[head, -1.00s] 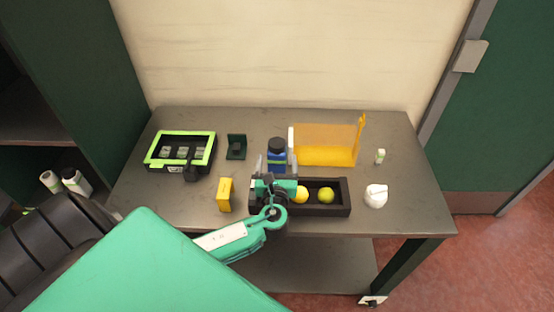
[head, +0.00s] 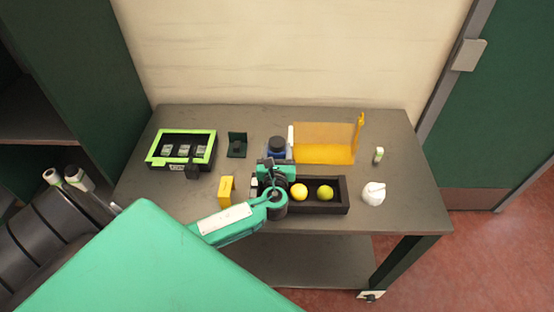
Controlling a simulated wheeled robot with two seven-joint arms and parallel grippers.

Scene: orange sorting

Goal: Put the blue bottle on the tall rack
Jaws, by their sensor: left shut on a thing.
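The blue bottle (head: 276,149) with its dark cap stands out at the middle of the table, just behind the dark tray. My left gripper (head: 275,163) reaches it from the front and is shut on it. The gripper and wrist hide the bottle's lower part, so I cannot tell whether it touches the table. My right gripper is not in view. I cannot make out a tall rack for certain in this view.
An orange see-through stand (head: 325,155) is right of the bottle. A green-rimmed box (head: 181,134), a yellow block (head: 226,189) and a white object (head: 373,193) stand around.

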